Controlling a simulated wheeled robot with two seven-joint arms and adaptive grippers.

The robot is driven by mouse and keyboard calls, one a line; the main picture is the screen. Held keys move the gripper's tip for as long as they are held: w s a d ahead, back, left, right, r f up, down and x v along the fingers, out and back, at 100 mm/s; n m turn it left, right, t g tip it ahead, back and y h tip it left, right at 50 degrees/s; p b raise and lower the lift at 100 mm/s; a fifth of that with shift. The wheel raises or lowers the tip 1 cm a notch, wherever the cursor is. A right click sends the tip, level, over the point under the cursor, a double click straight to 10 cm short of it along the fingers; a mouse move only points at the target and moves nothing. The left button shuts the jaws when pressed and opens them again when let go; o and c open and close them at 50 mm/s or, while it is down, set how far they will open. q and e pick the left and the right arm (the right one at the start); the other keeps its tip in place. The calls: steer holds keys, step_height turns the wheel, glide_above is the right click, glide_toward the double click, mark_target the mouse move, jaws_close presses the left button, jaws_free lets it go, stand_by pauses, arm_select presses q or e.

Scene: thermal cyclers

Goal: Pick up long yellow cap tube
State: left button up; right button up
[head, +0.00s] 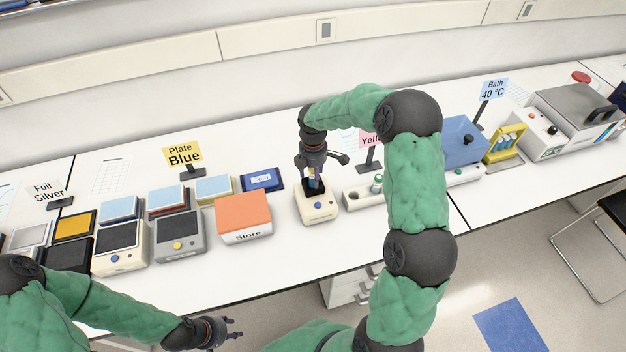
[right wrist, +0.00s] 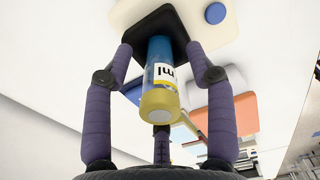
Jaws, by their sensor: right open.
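The long tube with a yellow cap (right wrist: 160,105) stands in the dark socket of a small cream device with a blue button (head: 318,206). In the right wrist view its yellow cap faces the camera, with a white label and blue body beyond. My right gripper (head: 315,180) is over the device, its fingers spread around the tube. In the right wrist view gaps show between the fingers and the tube. In the head view the fingers mostly hide the tube. My left gripper (head: 232,328) is low at the table's front edge, its fingers apart and empty.
An orange-topped box marked Store (head: 243,217) stands left of the device. A cream rack with a green-capped tube (head: 376,186) stands to its right, partly behind my right arm. Grey and cream instruments (head: 180,237) line the left. A yellow rack (head: 505,143) stands further right.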

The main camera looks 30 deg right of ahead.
steer(key=shift+f, duration=0.3)
jaws_close()
steer(key=shift+r, duration=0.15)
